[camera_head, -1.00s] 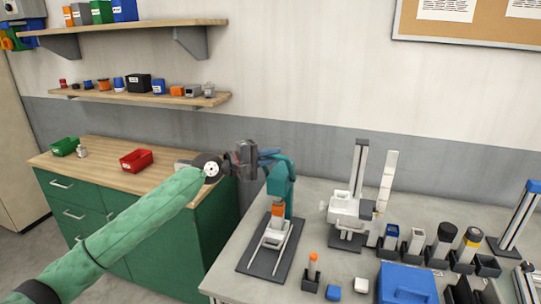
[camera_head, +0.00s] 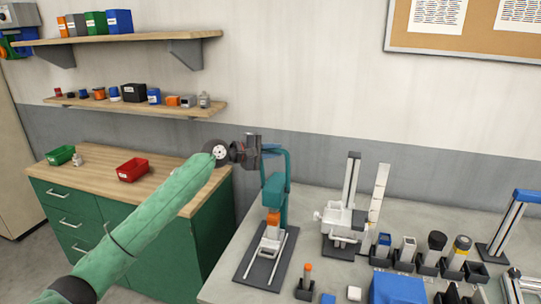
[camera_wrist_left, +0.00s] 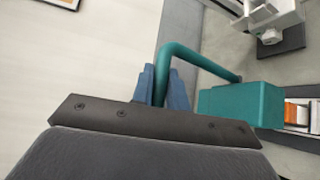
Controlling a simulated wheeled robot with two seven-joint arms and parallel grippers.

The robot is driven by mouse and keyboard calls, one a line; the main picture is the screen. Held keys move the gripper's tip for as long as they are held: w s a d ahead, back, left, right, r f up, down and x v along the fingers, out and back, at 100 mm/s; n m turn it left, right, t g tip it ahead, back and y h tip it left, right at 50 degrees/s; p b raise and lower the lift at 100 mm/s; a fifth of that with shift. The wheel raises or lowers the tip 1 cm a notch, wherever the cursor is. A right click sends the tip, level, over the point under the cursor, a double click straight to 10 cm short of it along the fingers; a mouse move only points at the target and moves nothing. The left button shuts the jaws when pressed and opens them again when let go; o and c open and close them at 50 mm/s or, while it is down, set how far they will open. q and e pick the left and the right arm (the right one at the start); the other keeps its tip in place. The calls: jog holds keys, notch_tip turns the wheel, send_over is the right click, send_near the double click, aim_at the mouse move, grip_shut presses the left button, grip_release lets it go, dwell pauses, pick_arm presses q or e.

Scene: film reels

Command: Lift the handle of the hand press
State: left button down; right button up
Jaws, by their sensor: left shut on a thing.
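The hand press (camera_head: 274,190) stands on a dark base plate at the left part of the grey table. It has a teal head, an orange part below it and white rails on the base. Its teal bent-tube handle (camera_head: 287,164) rises above the head; the handle also shows in the left wrist view (camera_wrist_left: 196,58). My left gripper (camera_head: 270,151) is level with the top of the handle. Its blue fingers (camera_wrist_left: 161,86) are shut on the handle's end, which they partly hide. My right gripper is in neither view.
A white-and-grey stand (camera_head: 343,215) is right of the press. Several small holders, a blue box (camera_head: 397,288) and a blue-topped frame (camera_head: 512,222) lie farther right. A green cabinet (camera_head: 205,238) with a red bin (camera_head: 132,170) is at the left, below wall shelves.

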pick_arm(q)
jog(key=shift+w+d+r, duration=0.1)
jog(key=shift+w+d, duration=0.05)
jog(key=shift+w, duration=0.25)
jog(key=shift+w+d+r, duration=0.1)
jog(key=shift+w, duration=0.3)
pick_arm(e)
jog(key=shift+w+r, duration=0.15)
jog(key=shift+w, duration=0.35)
pick_arm(q)
jog(key=c, duration=1.6)
grip_release()
jog(key=shift+o, duration=1.1)
jog(key=shift+w, duration=0.1)
